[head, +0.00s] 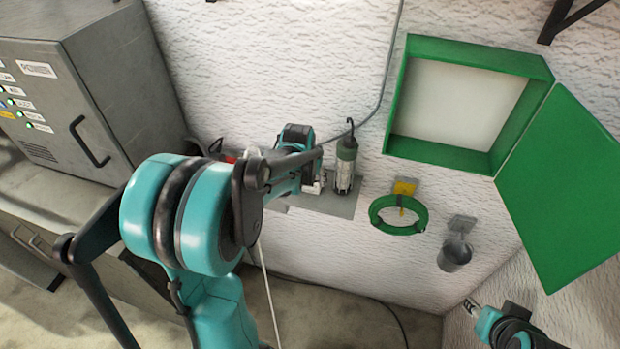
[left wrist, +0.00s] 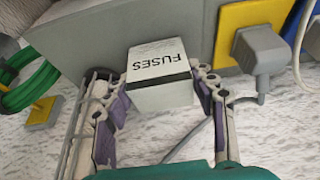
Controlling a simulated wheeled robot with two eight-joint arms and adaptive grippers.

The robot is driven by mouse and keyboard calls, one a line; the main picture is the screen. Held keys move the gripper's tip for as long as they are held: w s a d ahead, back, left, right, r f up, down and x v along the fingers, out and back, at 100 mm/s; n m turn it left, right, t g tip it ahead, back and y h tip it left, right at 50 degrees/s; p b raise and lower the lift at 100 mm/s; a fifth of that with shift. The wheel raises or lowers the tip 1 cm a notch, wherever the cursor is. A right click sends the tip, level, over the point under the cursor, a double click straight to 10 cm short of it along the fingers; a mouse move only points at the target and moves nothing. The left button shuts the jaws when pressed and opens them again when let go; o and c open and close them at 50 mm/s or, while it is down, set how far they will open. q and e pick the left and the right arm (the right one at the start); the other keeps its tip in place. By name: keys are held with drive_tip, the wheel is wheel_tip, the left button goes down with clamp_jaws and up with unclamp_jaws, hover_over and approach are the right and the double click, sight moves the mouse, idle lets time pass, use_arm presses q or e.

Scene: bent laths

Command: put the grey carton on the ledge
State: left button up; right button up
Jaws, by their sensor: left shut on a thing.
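The carton (left wrist: 160,85), with a pale top marked FUSES, a dark band and a grey side, sits between the fingers of my left gripper (left wrist: 162,98) in the left wrist view. The gripper is shut on it. The grey ledge (head: 340,206) juts from the white wall in the head view; a grey slab, seemingly this ledge (left wrist: 105,28), lies behind the carton in the left wrist view. I cannot tell whether carton and ledge touch. My left gripper (head: 314,182) is at the ledge, partly hidden by its arm. My right gripper (head: 471,305) is low at the right, away from the ledge.
A caged work lamp (head: 346,165) stands on the ledge. Right of it hang a green hose ring (head: 398,229) and a grey cup (head: 454,256). An open green wall box (head: 470,55) is above. A yellow socket plate (left wrist: 240,20) with a grey plug shows near the carton.

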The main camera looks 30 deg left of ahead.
use_arm(q)
drive_tip(key=o, duration=1.2)
drive_tip(key=shift+f, duration=0.15)
drive_tip(key=shift+s, duration=0.1)
drive_tip(key=shift+r, duration=0.5)
drive_tip(key=p+v, duration=0.3)
drive_tip(key=v, duration=0.8)
drive_tip(key=s+d+m+t, duration=0.1)
drive_tip(key=s+d, duration=0.3)
drive_tip(key=s, duration=0.1)
drive_tip(key=s+d+m+t, duration=0.1)
drive_tip(key=s+d, duration=0.4)
drive_tip(key=s+d+t+h, duration=0.1)
drive_tip(key=s+d, duration=0.4)
drive_tip(key=shift+d+f+m, duration=0.2)
drive_tip(key=shift+f+m, duration=0.2)
